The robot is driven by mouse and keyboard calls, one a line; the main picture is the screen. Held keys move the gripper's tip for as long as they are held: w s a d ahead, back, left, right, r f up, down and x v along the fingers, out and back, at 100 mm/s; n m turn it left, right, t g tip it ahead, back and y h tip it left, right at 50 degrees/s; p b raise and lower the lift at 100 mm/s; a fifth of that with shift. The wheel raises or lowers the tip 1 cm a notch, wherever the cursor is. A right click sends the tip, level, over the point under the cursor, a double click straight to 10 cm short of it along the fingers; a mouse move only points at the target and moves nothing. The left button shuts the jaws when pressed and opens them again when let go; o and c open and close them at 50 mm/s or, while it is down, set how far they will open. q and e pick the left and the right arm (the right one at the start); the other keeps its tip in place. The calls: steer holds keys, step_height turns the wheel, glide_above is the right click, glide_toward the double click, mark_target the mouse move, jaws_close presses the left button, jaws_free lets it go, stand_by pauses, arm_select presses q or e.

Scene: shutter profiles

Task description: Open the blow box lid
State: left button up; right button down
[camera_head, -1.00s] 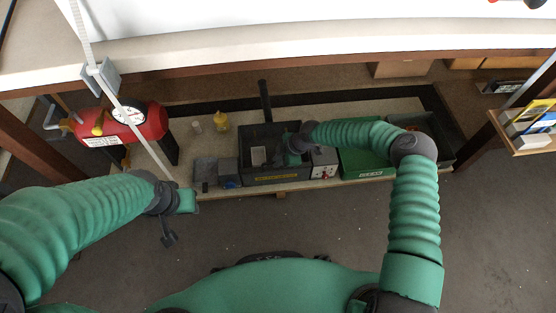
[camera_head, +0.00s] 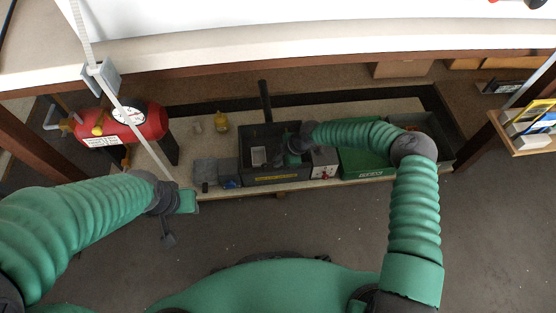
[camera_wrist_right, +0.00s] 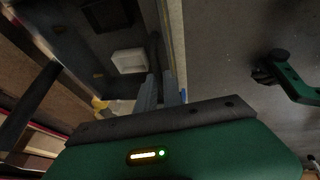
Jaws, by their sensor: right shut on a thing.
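The blow box (camera_head: 270,179) is a dark box with a yellow label on its front, on the low bench in the head view. A pale square piece (camera_head: 258,156) shows in its dark upper face, and also in the wrist view (camera_wrist_right: 128,61). My right gripper (camera_head: 291,157) reaches over the box's right part. In the wrist view its grey fingers (camera_wrist_right: 160,90) are close together around a dark edge of the box; whether this edge is the lid's is unclear. My left gripper (camera_head: 168,240) hangs in front of the bench, away from the box; its jaw opening is unclear.
A black post (camera_head: 264,98) rises behind. The floor in front is clear.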

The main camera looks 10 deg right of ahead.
steer(key=shift+w+a+r, duration=0.1)
steer(key=shift+a+r, duration=0.05)
steer(key=shift+r, duration=0.05)
stand_by(0.3)
steer(key=shift+w+r+p, duration=0.2)
steer(key=shift+r+p, duration=0.2)
steer(key=shift+r, duration=0.2)
steer(key=w+r+p, duration=0.1)
steer(key=w+r, duration=0.7)
steer(key=r, duration=0.3)
steer(key=shift+w, duration=0.15)
steer(key=shift+d, duration=0.25)
